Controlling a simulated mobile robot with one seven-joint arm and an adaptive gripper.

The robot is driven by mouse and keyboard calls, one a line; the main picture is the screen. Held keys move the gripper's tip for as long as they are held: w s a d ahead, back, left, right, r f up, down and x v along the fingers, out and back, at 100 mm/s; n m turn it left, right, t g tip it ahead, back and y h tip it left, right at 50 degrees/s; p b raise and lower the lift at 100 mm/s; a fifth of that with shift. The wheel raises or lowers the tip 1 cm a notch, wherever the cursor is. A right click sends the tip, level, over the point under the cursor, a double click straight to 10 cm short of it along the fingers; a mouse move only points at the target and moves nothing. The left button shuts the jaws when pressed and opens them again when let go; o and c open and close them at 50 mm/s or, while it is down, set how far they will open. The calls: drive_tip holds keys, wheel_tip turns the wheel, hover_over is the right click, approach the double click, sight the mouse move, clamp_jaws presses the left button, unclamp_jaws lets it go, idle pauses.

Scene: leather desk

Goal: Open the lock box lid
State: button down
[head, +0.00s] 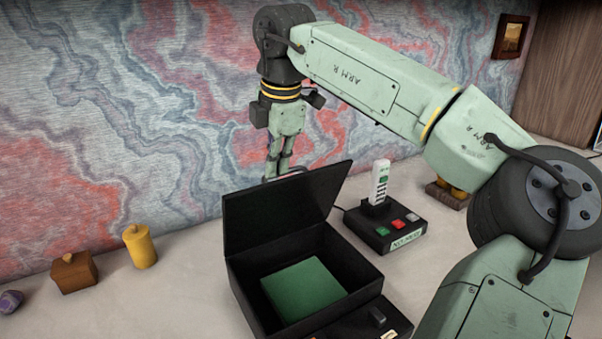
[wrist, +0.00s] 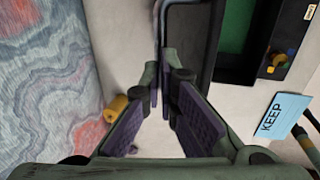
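The lock box (head: 364,271) is a black box on the desk with a green inside (head: 303,288). Its black lid (head: 283,210) stands raised, leaning back from upright. A grey bar handle (head: 291,172) shows at the lid's back, partly hidden by the lid. My gripper (head: 279,168) points down behind the lid, close to this handle. In the wrist view its purple-padded fingers (wrist: 162,100) come close together at the tips, near the grey handle (wrist: 183,3). I cannot tell whether they grip it. The open box also shows in the wrist view (wrist: 212,45).
A black button box (head: 385,239) with a white remote-like handset (head: 379,183) stands right of the lid. A yellow cylinder (head: 140,246), a brown block (head: 74,272) and a purple stone (head: 11,301) lie left. The patterned wall (head: 130,120) rises close behind my gripper.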

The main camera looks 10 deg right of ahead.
drive_tip(key=c, duration=2.3)
unclamp_jaws()
drive_tip(key=shift+x, duration=1.05)
drive_tip(key=shift+o, duration=1.4)
drive_tip(key=shift+s+a+r, duration=0.1)
drive_tip(key=shift+a, duration=0.15)
drive_tip(key=o, duration=0.3)
drive_tip(key=shift+w+f, duration=0.3)
drive_tip(key=shift+f, duration=0.05)
drive_tip(key=shift+o, duration=0.2)
drive_tip(key=shift+r, duration=0.15)
drive_tip(key=shift+r, duration=0.1)
drive_tip(key=w+a+r+p, duration=0.3)
drive_tip(key=w+r, duration=0.3)
drive_tip(key=w, duration=0.4)
drive_tip(key=shift+a+r+p, duration=0.25)
drive_tip(key=shift+r+p, duration=0.15)
drive_tip(key=shift+p, duration=0.3)
